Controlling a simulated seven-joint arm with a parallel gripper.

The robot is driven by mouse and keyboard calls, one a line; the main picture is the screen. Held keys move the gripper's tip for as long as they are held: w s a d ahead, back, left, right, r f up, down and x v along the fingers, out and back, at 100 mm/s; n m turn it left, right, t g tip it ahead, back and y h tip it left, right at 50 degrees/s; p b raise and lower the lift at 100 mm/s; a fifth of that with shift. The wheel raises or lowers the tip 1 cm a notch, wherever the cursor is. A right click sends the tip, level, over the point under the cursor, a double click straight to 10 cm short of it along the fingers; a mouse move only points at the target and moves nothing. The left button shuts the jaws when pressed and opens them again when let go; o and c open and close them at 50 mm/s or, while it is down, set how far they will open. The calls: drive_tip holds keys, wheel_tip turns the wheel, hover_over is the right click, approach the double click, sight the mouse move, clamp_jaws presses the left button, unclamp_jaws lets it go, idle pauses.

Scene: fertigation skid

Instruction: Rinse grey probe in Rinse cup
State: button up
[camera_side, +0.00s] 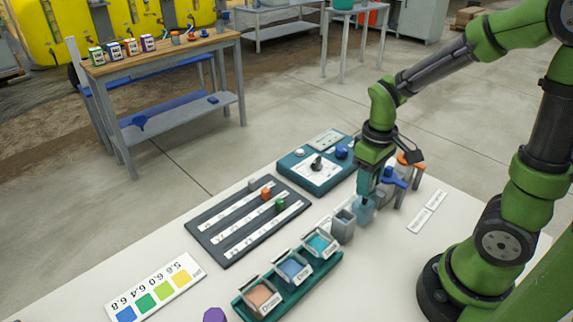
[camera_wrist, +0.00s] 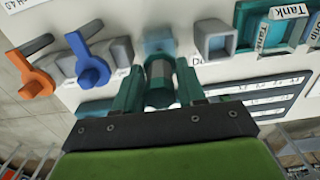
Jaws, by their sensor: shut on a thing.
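My gripper (camera_wrist: 160,88) is shut on the grey probe (camera_wrist: 158,72), whose grey body shows between the two teal fingers in the wrist view. In the side view my gripper (camera_side: 366,192) points down at a pale blue, see-through cup (camera_side: 363,212), likely the Rinse cup. The same cup shows just beyond the fingers in the wrist view (camera_wrist: 158,46). The probe's lower end is hidden, so I cannot tell how deep it sits in or above the cup.
A grey square holder (camera_side: 343,228) stands close left of the cup. Blue-handled (camera_side: 394,180) and orange-handled (camera_side: 411,160) valves stand close right. A teal rack with tank cups (camera_side: 292,270), a slider board (camera_side: 232,240) and a knob panel (camera_side: 316,172) surround it. White table is free at front.

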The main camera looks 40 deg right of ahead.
drive_tip(key=shift+r, duration=0.3)
drive_tip(key=shift+f, duration=0.15)
drive_tip(key=shift+f, duration=0.65)
drive_tip(key=shift+r, duration=0.1)
drive_tip(key=shift+r, duration=0.7)
drive_tip(key=shift+f, duration=0.1)
drive_tip(key=shift+f, duration=0.7)
